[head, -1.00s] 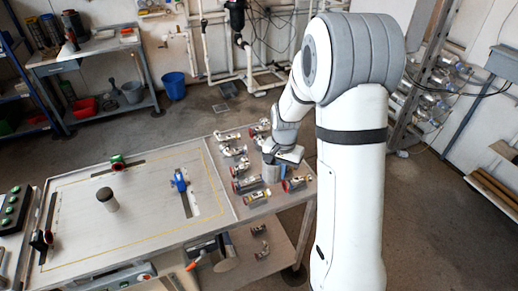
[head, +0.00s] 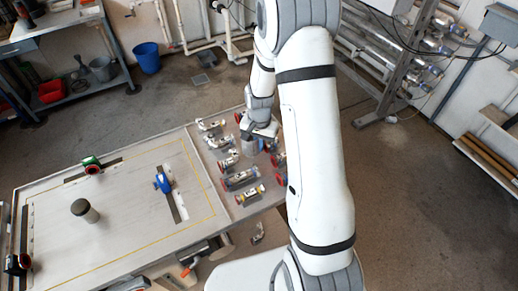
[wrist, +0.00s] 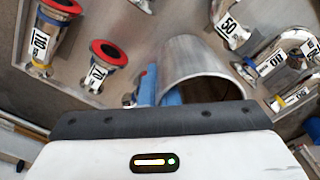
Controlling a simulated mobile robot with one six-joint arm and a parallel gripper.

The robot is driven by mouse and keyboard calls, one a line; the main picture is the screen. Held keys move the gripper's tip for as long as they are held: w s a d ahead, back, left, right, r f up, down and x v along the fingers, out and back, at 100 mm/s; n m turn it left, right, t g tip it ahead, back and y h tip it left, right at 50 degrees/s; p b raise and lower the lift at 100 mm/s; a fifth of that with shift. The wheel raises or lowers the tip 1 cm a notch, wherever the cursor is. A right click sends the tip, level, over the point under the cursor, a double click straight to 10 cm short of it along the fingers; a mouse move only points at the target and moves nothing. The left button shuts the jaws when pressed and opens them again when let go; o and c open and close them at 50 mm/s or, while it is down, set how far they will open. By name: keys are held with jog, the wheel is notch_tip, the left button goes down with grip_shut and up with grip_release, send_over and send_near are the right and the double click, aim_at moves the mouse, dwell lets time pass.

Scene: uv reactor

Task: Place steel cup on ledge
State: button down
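The steel cup (wrist: 197,66) is a plain metal cylinder, its open mouth facing the camera in the wrist view. In the head view it is a small grey cylinder (head: 249,146) among the parts on the table's right section. My gripper (wrist: 160,93) is at its rim, one blue finger outside the left wall and the other inside the mouth. The fingers are close together and look shut on the wall. Whether the cup's base touches the table is hidden. I cannot tell which surface is the ledge.
Several labelled pipe fittings (head: 240,180) lie close around the cup; red-ringed ones (wrist: 109,54) show in the wrist view. The table's left part (head: 135,210) is mostly bare, with a dark-topped cylinder (head: 84,211), a blue clamp (head: 163,183) and a green-and-red clamp (head: 92,165).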

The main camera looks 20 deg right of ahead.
jog(key=shift+s+d+f, duration=0.1)
jog(key=shift+f, duration=1.65)
jog(key=shift+f, duration=0.1)
jog(key=shift+f, duration=0.2)
jog(key=c, duration=1.7)
grip_release()
jog(key=shift+r, duration=0.15)
